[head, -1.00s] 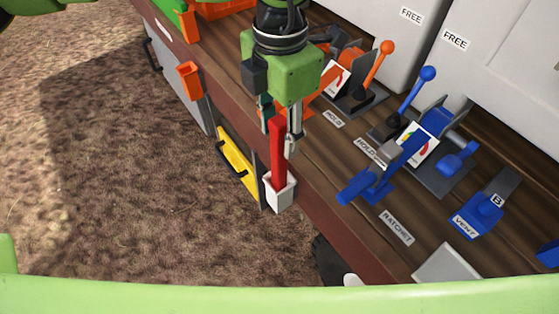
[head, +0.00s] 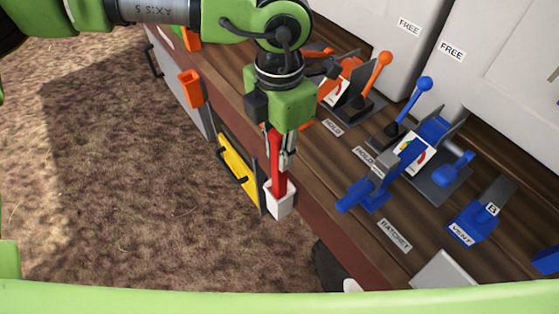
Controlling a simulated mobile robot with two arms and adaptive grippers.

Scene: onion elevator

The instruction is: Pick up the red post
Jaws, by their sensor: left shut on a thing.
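The red post (head: 278,168) stands upright, its lower end inside a small white holder (head: 279,203) on the front edge of the bench. My left gripper (head: 281,150) comes down from above and is shut on the upper part of the red post. The gripper's fingers and green body hide the post's top. The holder hides the post's bottom end. My right gripper does not show.
The wooden bench (head: 318,176) carries orange levers (head: 384,62), blue levers (head: 425,84), a blue vent block (head: 473,222) and labels. An orange holder (head: 190,88) and a yellow panel with a handle (head: 238,165) are on the bench's front side. Open ground lies left.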

